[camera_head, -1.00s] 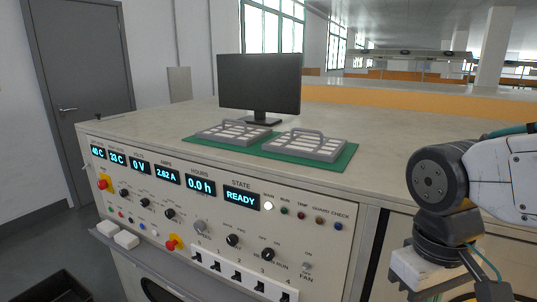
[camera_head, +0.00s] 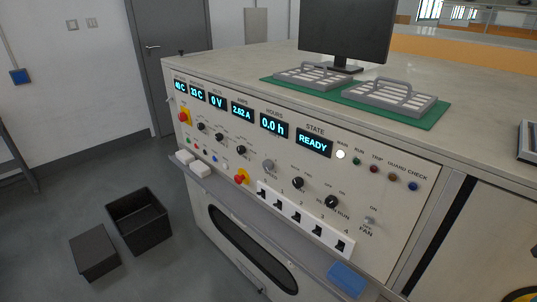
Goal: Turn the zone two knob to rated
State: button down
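The bench's sloped control panel (camera_head: 300,225) faces me with several knobs. A row of three black knobs sits under the left displays: a left one (camera_head: 202,127), a middle one (camera_head: 219,137) and a right one (camera_head: 241,150). A grey knob (camera_head: 268,166) and two more black knobs (camera_head: 297,183) (camera_head: 331,202) sit further right. The knob labels are too small to read, so I cannot tell which is zone two or where it points. The state display (camera_head: 314,141) reads READY. My gripper is not in view.
A ledge below holds white blocks (camera_head: 184,156) and a blue item (camera_head: 346,279). A monitor (camera_head: 347,30) and grey racks on a green mat (camera_head: 425,119) stand on top. A dark bin (camera_head: 139,222) is on the floor.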

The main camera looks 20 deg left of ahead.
aim_at(219, 136)
jog(key=k, duration=1.25)
jog(key=u, duration=0.75)
jog(key=i, duration=0.6)
jog(key=u, duration=0.7)
jog(key=i, duration=0.7)
jog(key=z, duration=0.6)
jog(key=i, duration=0.7)
jog(key=z, duration=0.55)
